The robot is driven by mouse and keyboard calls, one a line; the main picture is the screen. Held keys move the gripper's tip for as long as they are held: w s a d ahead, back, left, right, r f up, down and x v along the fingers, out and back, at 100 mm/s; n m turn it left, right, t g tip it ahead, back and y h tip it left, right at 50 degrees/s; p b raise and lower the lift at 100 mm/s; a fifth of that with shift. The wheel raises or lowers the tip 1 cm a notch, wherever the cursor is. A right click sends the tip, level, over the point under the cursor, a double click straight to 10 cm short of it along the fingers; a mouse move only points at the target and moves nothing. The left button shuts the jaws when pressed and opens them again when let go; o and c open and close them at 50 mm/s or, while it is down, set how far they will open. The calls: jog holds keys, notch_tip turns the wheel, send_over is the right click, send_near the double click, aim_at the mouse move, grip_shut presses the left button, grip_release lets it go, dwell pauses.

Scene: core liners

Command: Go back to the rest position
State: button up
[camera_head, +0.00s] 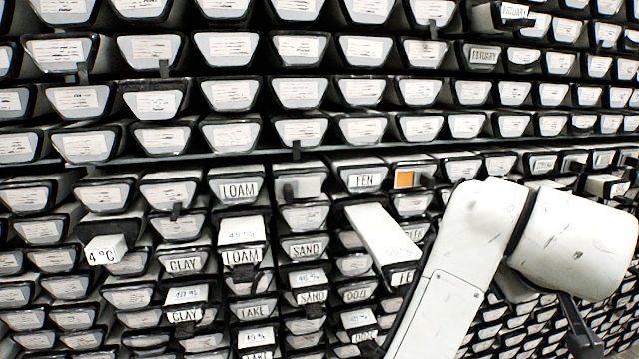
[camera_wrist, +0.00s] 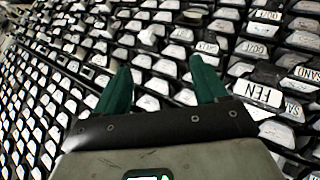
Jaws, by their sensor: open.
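My gripper (camera_wrist: 160,88) shows in the wrist view with its two green fingers spread wide apart. Nothing is between the fingers, and the wall of core liners lies beyond them. In the head view my white arm reaches up from the bottom and bends to the right. A dark part of the arm's end shows at the lower right of that view, but the fingertips cannot be made out there.
A rack wall of labelled core liners fills both views. A liner labelled FEN (camera_head: 383,238) sticks out far from the wall, close to my arm. A small block marked 4 °C (camera_head: 105,250) juts out at left. An orange square (camera_head: 404,179) marks one liner end.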

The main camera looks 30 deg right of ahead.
jog(key=w+a+f+n+y, duration=0.1)
jog(key=a+f+n, duration=0.15)
jog(key=f, duration=0.75)
jog(key=w+a+f+n+y, duration=0.1)
jog(key=a+f+y, duration=0.15)
jog(key=f, duration=0.85)
jog(key=s+a+f+g+y, duration=0.1)
jog(key=s+a+f+y, duration=0.1)
jog(key=s+a+f, duration=0.4)
jog(key=s+a+f+g+y, duration=0.2)
jog(key=s+a+f, duration=0.5)
jog(key=f, duration=0.5)
jog(key=shift+s+m+g+y, duration=0.35)
jog(key=shift+s+m, duration=0.1)
jog(key=shift+s, duration=0.55)
